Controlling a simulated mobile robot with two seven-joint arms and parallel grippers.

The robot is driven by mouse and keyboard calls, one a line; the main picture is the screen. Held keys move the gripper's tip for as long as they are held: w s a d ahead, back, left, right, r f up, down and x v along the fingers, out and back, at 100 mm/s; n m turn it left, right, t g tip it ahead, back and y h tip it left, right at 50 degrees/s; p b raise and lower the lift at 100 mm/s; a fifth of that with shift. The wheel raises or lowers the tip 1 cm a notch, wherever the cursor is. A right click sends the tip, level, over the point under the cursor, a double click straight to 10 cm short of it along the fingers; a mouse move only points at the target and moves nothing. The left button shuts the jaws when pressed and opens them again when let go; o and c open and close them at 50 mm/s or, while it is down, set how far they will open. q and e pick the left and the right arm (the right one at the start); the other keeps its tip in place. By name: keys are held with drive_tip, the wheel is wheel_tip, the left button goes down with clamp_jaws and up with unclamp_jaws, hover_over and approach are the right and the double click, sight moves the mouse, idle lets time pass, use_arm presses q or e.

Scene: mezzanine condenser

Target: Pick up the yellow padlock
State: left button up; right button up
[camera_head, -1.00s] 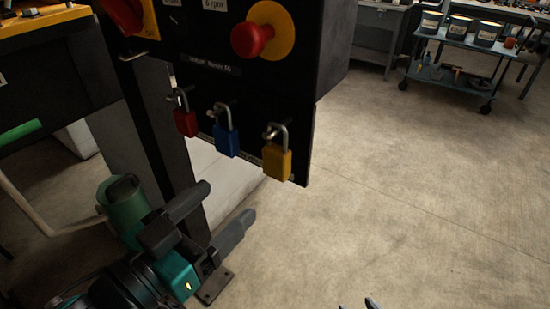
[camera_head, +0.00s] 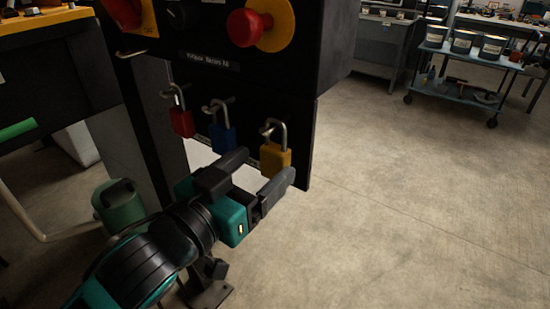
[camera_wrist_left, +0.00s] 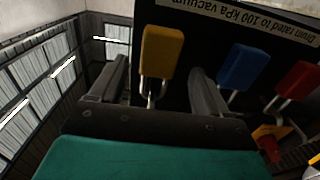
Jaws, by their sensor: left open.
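The yellow padlock (camera_head: 275,156) hangs by its silver shackle from a peg at the lower right of the black panel. My left gripper (camera_head: 266,166) is open and empty, with its fingertips just below and in front of the padlock. In the left wrist view, the yellow padlock (camera_wrist_left: 162,50) shows upside down, lined up with the gap between the two spread fingers (camera_wrist_left: 159,68). I cannot tell whether the fingers touch it. My right gripper is out of view.
A blue padlock (camera_head: 223,139) and a red padlock (camera_head: 182,122) hang to its left on the same panel. A red button (camera_head: 250,26) sits above. A cart with cans (camera_head: 455,99) stands at the back right. The floor on the right is clear.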

sight(270, 160)
use_arm(q)
drive_tip(key=x, duration=0.2)
drive_tip(key=shift+w+d, duration=0.25)
drive_tip(key=shift+d, duration=0.05)
drive_tip(key=shift+w+d, duration=0.3)
drive_tip(key=shift+w, duration=0.15)
drive_tip(key=c, duration=1.1)
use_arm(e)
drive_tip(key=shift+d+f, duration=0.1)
